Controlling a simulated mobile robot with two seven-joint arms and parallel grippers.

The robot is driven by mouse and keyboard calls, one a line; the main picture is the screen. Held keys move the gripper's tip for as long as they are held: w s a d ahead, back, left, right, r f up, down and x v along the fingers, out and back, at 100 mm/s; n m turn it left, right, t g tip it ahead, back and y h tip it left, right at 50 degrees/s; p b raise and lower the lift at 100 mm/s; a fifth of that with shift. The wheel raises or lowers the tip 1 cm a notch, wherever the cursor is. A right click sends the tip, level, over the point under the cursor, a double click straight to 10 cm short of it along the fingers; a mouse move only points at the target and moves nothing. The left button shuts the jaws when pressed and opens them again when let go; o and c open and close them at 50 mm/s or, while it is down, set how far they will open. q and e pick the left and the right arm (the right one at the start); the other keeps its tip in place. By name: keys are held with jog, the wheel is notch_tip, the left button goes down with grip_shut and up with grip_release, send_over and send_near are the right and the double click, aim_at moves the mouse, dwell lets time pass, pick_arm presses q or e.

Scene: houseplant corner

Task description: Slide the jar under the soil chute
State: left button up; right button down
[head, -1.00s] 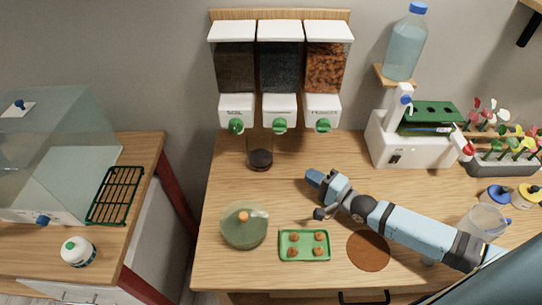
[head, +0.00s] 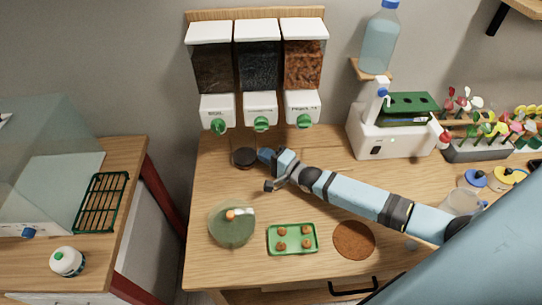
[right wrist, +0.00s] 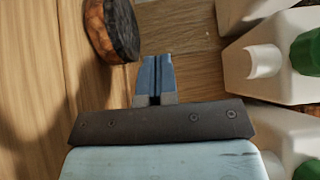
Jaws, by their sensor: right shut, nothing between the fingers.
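The jar is clear glass with a dark layer in its bottom (head: 245,158). It stands upright on the table below the dispensers, in the picture between the left and middle chutes. The soil chute (head: 217,109) is the left white one, with a green knob. My right gripper (head: 266,156) is shut and empty, low at the jar's right side. In the right wrist view the shut fingertips (right wrist: 155,65) show a small gap to the jar's dark fill (right wrist: 112,28), up and left of them. In the head view I cannot tell whether they touch. My left gripper is out of view.
A white machine (head: 375,137) stands at the right. The table left of the jar is clear.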

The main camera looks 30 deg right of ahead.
aim_at(247, 159)
jog(key=a, duration=0.2)
jog(key=w+a, duration=0.1)
jog(key=a, duration=0.1)
jog(key=w+a, duration=0.1)
jog(key=a, duration=0.1)
jog(key=shift+r, duration=0.1)
jog(key=shift+s+d, duration=0.1)
jog(key=shift+s, duration=0.05)
dwell(0.4)
